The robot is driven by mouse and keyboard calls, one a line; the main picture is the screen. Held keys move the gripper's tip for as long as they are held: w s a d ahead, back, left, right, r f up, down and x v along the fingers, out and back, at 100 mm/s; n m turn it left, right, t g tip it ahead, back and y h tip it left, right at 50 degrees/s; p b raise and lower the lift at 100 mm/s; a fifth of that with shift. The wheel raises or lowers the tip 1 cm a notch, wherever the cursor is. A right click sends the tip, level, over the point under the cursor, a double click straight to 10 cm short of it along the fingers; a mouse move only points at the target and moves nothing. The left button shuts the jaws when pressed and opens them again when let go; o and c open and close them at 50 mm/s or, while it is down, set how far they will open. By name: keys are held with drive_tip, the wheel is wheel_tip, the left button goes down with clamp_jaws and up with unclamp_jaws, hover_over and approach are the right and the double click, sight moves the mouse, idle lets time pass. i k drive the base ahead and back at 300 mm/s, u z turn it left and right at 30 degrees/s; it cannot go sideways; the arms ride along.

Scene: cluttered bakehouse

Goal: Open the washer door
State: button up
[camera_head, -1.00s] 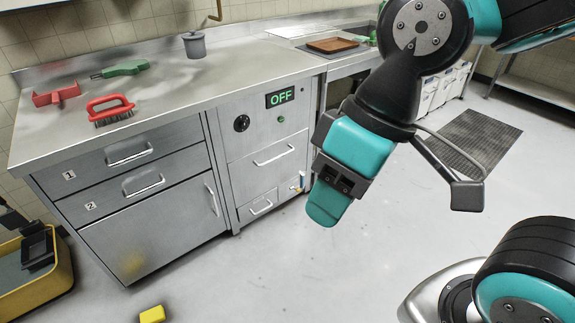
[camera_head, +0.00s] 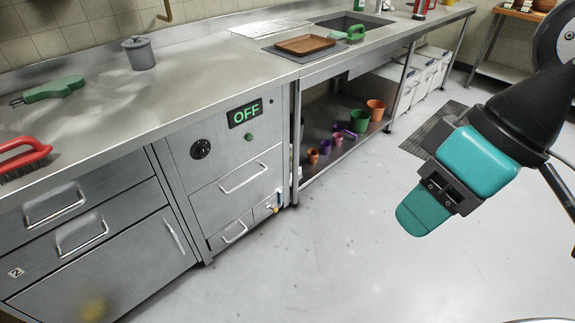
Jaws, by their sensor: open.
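The washer looks to be the steel unit (camera_head: 222,138) under the counter, with an OFF display (camera_head: 245,114), a black knob (camera_head: 201,148) and a green button (camera_head: 249,137). Its front panel door (camera_head: 235,185) is shut and has a silver bar handle (camera_head: 243,178). A smaller panel with its own handle (camera_head: 234,232) sits below, also shut. My gripper (camera_head: 428,205) hangs over the floor to the right of the washer, well apart from the handle, and holds nothing I can see. The gap between its fingers is hidden from this angle.
Drawers and a cupboard (camera_head: 90,265) stand left of the washer. A red brush (camera_head: 20,155), a green tool (camera_head: 50,91) and a grey pot (camera_head: 139,53) lie on the counter. Several coloured cups and pots (camera_head: 359,120) stand on a low shelf. The floor (camera_head: 310,260) before the washer is clear.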

sight(217, 204)
drive_tip(key=u, duration=0.1)
drive_tip(key=i, duration=1.05)
drive_tip(key=u, duration=0.75)
